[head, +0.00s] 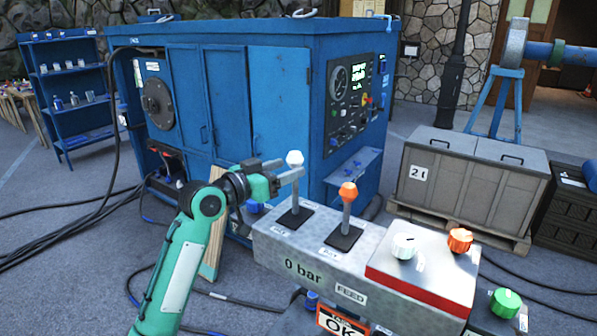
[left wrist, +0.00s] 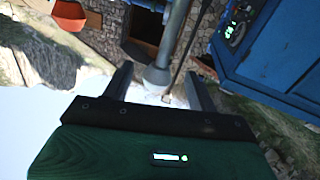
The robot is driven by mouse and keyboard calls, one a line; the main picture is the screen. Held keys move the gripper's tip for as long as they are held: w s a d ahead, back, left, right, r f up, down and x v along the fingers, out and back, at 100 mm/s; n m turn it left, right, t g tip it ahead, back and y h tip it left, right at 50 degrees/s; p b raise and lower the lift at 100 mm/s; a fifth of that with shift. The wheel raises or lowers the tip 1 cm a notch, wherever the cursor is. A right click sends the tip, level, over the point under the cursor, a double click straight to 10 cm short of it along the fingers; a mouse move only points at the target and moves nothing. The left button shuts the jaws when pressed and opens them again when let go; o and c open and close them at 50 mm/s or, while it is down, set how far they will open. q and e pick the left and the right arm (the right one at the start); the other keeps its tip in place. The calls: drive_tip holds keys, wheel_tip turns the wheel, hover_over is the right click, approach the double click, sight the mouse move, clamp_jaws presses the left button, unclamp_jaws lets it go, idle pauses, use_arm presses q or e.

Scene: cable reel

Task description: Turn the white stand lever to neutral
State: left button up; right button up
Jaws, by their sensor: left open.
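The white stand lever (head: 294,159) has a white knob on a thin grey shaft and rises from a black slot plate on the grey control stand (head: 263,240). In the head view it looks close to upright. My left gripper (head: 284,171) is open at the lever, just below its knob. In the left wrist view the lever's knob (left wrist: 156,78) shows between the two open fingers (left wrist: 160,88), with a visible space on each side. I cannot tell whether a finger touches it. My right gripper is not in view.
An orange-knobbed lever (head: 348,192) stands right of the white one. A white dial (head: 404,246), an orange dial (head: 460,240) and a green knob (head: 505,302) are further right. A big blue machine (head: 280,90) stands behind. Black cables (head: 70,208) lie on the ground at left.

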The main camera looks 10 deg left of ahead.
use_arm(q)
drive_tip(key=b+v, duration=0.2)
drive_tip(key=v, duration=0.6)
